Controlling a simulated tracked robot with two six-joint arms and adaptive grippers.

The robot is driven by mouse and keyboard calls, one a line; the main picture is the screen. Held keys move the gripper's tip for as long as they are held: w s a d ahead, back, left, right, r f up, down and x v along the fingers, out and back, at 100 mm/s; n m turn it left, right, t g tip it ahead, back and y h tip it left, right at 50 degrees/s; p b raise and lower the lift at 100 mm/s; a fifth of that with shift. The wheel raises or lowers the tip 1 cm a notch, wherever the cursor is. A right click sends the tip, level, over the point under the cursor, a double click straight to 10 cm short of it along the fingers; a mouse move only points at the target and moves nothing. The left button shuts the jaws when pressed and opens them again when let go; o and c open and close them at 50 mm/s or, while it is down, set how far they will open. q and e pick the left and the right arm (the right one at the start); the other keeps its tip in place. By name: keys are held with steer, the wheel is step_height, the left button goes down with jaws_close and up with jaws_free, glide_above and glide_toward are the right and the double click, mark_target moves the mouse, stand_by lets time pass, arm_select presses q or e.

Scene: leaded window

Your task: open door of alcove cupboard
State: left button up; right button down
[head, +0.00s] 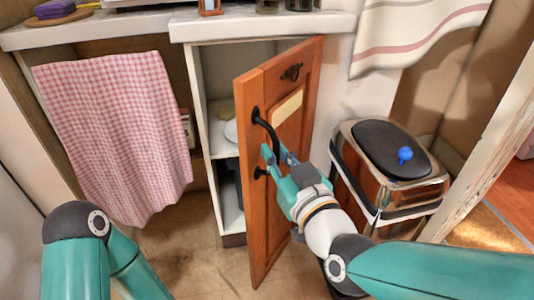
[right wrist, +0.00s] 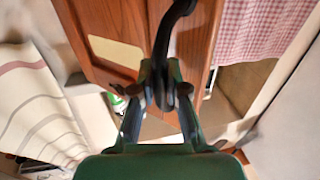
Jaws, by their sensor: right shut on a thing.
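The cupboard door (head: 282,170) is orange-brown wood and stands swung well open. The alcove cupboard (head: 222,120) behind it shows white shelves with a few items inside. The door's black handle (head: 262,124) is on its outer face near the free edge. My right gripper (head: 275,158) is shut on this handle; in the right wrist view the fingers (right wrist: 160,95) close around the dark handle (right wrist: 170,45). My left arm comes in at the lower left of the head view, but its gripper is out of view.
A chrome bin with a dark lid (head: 385,150) stands right of the door, with a blue thing (head: 405,155) on top. A pink checked cloth (head: 115,130) hangs at left. A striped cloth (head: 420,30) hangs at upper right. Bare floor (head: 185,250) shows in front of the cupboard.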

steer(key=d+b, duration=0.1)
steer(key=s+d+n+y, duration=0.1)
steer(key=d, duration=0.1)
steer(key=d+g+y+b, duration=0.1)
steer(key=shift+s+d+f+b, duration=0.15)
steer(key=shift+s+d+b, duration=0.15)
steer(key=shift+d, duration=0.1)
steer(key=shift+n, duration=0.3)
steer(key=c, duration=1.2)
jaws_free()
steer(key=shift+s, duration=0.15)
steer(key=shift+d, duration=0.1)
steer(key=v, duration=1.2)
steer(key=shift+d, duration=0.1)
